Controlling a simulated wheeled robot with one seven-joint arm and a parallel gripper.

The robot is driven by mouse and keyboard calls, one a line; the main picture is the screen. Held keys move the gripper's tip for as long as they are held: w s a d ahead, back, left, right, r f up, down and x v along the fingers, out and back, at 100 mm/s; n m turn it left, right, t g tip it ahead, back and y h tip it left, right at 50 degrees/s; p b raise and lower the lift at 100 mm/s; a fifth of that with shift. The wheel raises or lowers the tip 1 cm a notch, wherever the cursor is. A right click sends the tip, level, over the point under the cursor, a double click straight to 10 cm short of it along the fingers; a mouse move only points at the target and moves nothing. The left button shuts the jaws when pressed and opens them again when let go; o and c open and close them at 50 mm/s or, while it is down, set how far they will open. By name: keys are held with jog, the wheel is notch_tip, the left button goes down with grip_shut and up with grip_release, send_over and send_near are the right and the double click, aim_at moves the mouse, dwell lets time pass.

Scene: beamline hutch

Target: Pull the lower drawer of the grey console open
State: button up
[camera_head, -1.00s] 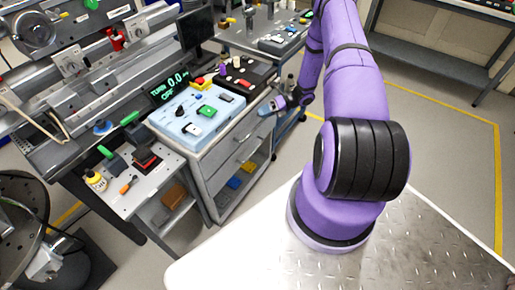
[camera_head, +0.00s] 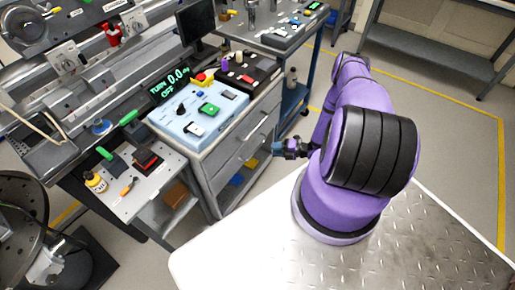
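The grey console (camera_head: 205,172) stands at the middle left, with a light blue control panel on its top. Its front faces right and has an upper drawer (camera_head: 240,139) and a lower drawer (camera_head: 233,162), both looking flush with the front. Open shelving with yellow and blue items lies below them. My gripper (camera_head: 276,149) is in front of the console, at about the height of the drawers and just right of the front. It looks apart from the drawer handles. The fingers are too small to tell whether they are open or shut.
A blue cart (camera_head: 292,97) with a bottle stands behind the console. A small side table (camera_head: 124,204) with tools stands at the left. A metal workbench (camera_head: 430,47) is at the back right.

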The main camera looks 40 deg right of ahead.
jog(key=x, duration=0.9)
jog(key=shift+a, duration=0.1)
grip_shut()
